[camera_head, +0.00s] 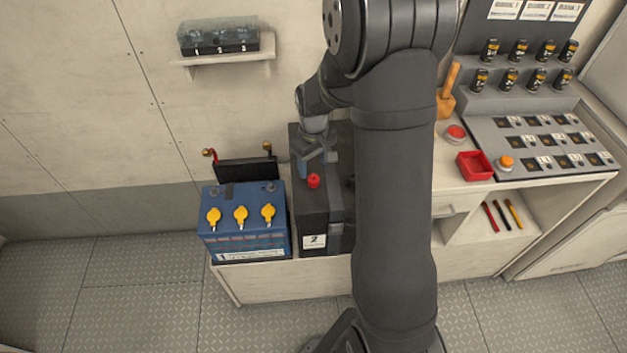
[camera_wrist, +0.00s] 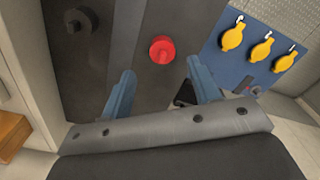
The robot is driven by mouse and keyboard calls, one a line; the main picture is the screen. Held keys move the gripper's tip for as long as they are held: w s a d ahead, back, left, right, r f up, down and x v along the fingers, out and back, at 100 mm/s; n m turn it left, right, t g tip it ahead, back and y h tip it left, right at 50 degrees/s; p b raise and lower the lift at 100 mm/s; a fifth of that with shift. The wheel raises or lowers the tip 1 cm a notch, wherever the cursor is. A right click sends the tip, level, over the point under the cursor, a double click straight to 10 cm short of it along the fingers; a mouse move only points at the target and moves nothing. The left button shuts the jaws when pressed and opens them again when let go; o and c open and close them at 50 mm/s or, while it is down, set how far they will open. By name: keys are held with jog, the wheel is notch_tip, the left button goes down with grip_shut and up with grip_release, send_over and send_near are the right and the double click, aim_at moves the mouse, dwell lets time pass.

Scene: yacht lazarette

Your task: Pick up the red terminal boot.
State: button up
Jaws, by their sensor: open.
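The red terminal boot (camera_head: 313,181) sits on top of the dark battery (camera_head: 312,214) labelled 2. It also shows in the wrist view (camera_wrist: 162,50), ahead of my jaws and near the middle between their lines. My gripper (camera_head: 318,160) is above the dark battery, just behind the boot in the head view. In the wrist view its two blue fingers (camera_wrist: 160,78) are apart with nothing between them. The boot appears apart from both fingers. My arm hides part of the dark battery's right side in the head view.
Right of my arm are a red tray (camera_head: 475,166), a red button (camera_head: 456,134) and a wooden mallet (camera_head: 447,98). A wall shelf (camera_head: 222,60) holds a clear-lidded box.

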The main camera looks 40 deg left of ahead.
aim_at(313, 174)
jog(key=shift+s+f, duration=0.2)
jog(key=shift+f, duration=2.5)
jog(key=c, duration=1)
